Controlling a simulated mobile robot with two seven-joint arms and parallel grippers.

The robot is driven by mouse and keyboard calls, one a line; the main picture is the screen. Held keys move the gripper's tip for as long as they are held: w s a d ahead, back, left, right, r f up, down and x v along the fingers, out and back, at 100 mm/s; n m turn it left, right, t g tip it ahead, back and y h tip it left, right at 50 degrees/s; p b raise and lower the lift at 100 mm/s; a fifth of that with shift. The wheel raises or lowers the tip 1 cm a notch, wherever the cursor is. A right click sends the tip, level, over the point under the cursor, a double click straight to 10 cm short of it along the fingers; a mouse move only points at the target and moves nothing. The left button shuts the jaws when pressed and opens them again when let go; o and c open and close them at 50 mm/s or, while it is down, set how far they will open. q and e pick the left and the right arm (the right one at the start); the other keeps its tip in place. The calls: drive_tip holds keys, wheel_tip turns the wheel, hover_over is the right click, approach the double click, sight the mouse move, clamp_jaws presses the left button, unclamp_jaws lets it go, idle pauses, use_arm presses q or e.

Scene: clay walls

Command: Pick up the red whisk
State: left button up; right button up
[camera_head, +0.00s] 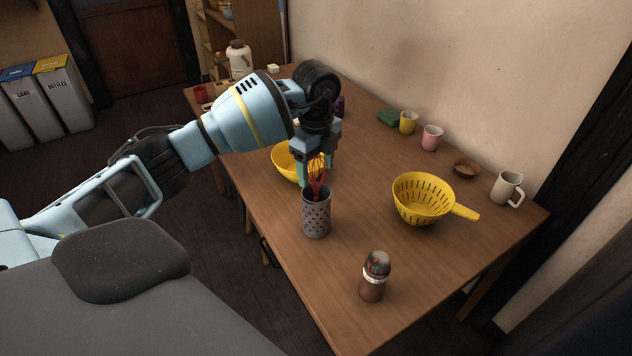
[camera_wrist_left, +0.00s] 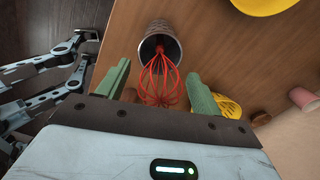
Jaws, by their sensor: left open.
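The red whisk (camera_head: 318,174) stands head up in a grey perforated utensil holder (camera_head: 316,214) on the wooden table. In the left wrist view the whisk's red wire head (camera_wrist_left: 158,80) lies between the two green fingers, and its handle runs down into the holder (camera_wrist_left: 160,40). My left gripper (camera_head: 318,172) points down over the holder, with its fingers on either side of the whisk's wires. It also shows in the left wrist view (camera_wrist_left: 158,88), open, with space beside the wires. The fingers partly hide the whisk in the head view.
A yellow colander (camera_head: 424,199) is right of the holder, and a yellow bowl (camera_head: 287,160) is behind it. A brown jar (camera_head: 373,278) stands near the front edge. Several mugs, including a pink one (camera_head: 432,138), line the wall side. The table between holder and colander is clear.

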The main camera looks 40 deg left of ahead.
use_arm(q)
drive_tip(key=shift+f, duration=0.75)
drive_tip(key=c, duration=1.1)
drive_tip(key=shift+r, duration=0.1)
